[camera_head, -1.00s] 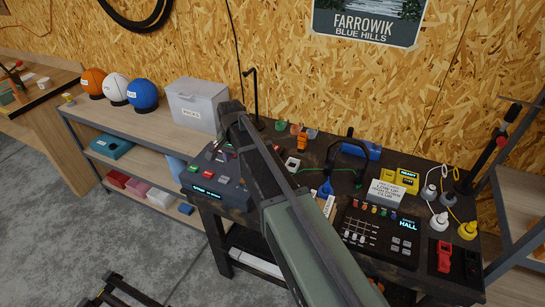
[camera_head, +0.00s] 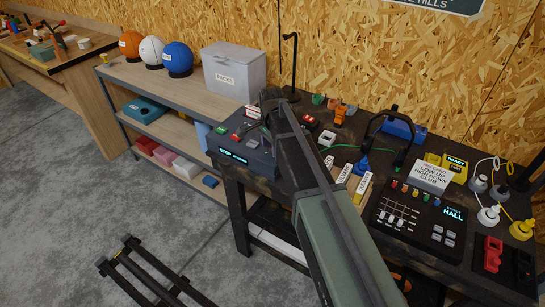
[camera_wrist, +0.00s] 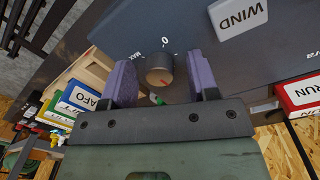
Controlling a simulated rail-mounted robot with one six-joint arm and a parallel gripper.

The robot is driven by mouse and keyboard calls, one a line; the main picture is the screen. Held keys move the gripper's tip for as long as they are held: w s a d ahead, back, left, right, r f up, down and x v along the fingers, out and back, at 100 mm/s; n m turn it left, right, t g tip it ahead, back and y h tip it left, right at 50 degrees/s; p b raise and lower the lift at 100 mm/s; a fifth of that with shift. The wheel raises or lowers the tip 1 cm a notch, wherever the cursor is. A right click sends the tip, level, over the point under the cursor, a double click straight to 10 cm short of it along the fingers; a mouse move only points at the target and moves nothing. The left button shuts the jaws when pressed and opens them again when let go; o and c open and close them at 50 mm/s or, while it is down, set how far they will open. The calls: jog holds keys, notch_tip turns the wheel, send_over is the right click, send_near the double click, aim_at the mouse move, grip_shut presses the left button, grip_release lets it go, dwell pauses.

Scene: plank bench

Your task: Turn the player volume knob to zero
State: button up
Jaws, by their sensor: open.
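The player (camera_head: 238,160) is a dark box with a blue-lit display, at the left end of the dark bench in the head view. Its round grey volume knob (camera_wrist: 158,64) shows in the wrist view, beside the printed marks "0" and "MAX". My gripper (camera_wrist: 162,76) is open, with one purple pad on each side of the knob and small gaps visible. In the head view my gripper (camera_head: 272,102) is over the player; its fingertips and the knob are hidden there.
A mixer panel (camera_head: 415,220) is at right.

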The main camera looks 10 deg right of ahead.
jog(key=c, duration=0.9)
jog(key=shift+n, duration=0.3)
